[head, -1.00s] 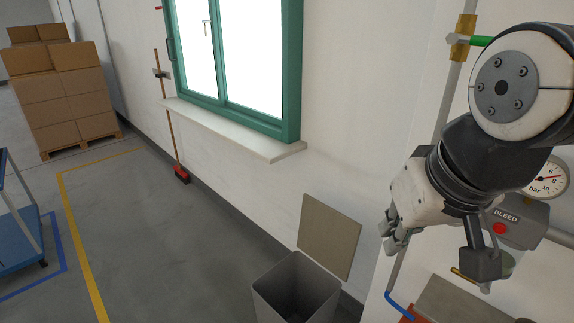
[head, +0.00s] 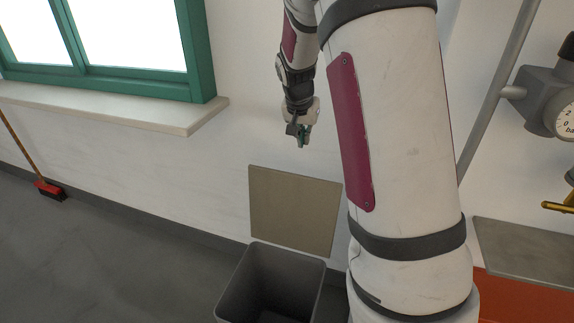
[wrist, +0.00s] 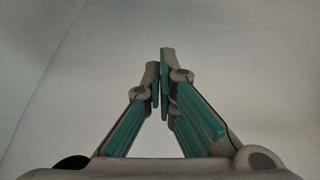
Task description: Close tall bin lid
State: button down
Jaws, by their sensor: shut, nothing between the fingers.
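The tall bin (head: 232,292) is dark grey and stands on the floor by the wall, in the lower middle of the head view. Its beige square lid (head: 293,210) is open, standing up at the bin's back edge near the wall. My gripper (head: 302,142) is above the lid's top edge, apart from it, and points down. Its fingers are shut and empty; in the wrist view the fingertips (wrist: 160,62) meet in front of a plain pale surface.
A window sill (head: 150,115) juts from the wall to the left of my gripper. A broom (head: 45,185) leans at the far left. At the right are a grey pipe (head: 500,85), a gauge (head: 565,118) and a red-orange unit with a grey top (head: 520,250). The floor left of the bin is clear.

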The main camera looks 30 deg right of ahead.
notch_tip(320, 180, down, 10)
jog(key=b, duration=0.1)
jog(key=shift+w+d+b, duration=0.15)
jog(key=shift+d+b, duration=0.1)
jog(key=shift+b, duration=0.15)
jog(key=shift+a+f, duration=0.1)
jog(key=shift+a, duration=0.05)
dwell(0.5)
